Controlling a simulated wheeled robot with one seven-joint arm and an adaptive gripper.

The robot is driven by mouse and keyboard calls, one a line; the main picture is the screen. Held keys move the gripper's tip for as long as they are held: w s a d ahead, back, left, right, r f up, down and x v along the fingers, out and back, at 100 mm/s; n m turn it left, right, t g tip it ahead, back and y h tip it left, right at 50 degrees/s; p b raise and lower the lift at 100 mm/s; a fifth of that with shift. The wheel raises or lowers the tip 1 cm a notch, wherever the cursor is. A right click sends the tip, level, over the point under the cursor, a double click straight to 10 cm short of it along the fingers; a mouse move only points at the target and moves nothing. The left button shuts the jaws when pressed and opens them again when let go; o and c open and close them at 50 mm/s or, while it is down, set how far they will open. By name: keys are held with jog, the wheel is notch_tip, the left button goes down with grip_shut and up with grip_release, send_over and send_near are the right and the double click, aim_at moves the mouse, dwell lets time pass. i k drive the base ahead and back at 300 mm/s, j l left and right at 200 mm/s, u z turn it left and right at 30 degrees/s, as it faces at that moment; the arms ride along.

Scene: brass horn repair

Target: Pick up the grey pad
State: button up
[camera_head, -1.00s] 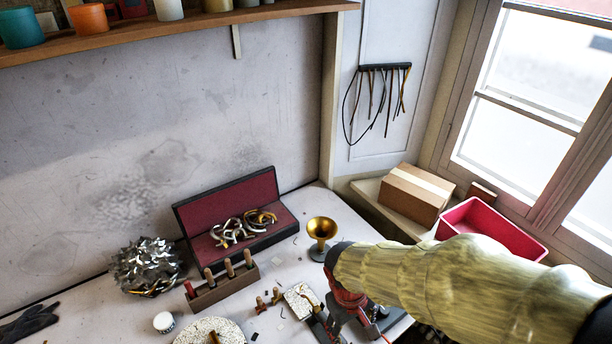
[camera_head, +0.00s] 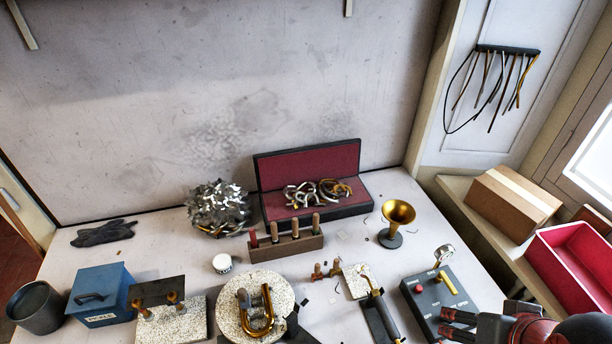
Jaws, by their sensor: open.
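I cannot pick out a grey pad with certainty. Several small flat scraps (camera_head: 343,235), some pale and some dark, lie loose on the bench around the middle, too small to tell apart. My gripper (camera_head: 448,323) is at the lower right edge, red and dark, its fingers pointing left. It is open with nothing seen between the fingers, near the front of a dark box with a gauge (camera_head: 441,300). Part of my arm is cut off by the frame.
A brass bell (camera_head: 397,212) stands upright right of the open red-lined case (camera_head: 310,166). A tool rack (camera_head: 286,246), silvery tangled heap (camera_head: 217,208), dark gloves (camera_head: 103,233), blue box (camera_head: 101,293), speckled round block (camera_head: 231,320) and red bin (camera_head: 578,262) crowd the bench and shelf.

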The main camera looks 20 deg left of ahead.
aim_at(244, 297)
jog(key=u, duration=1.3)
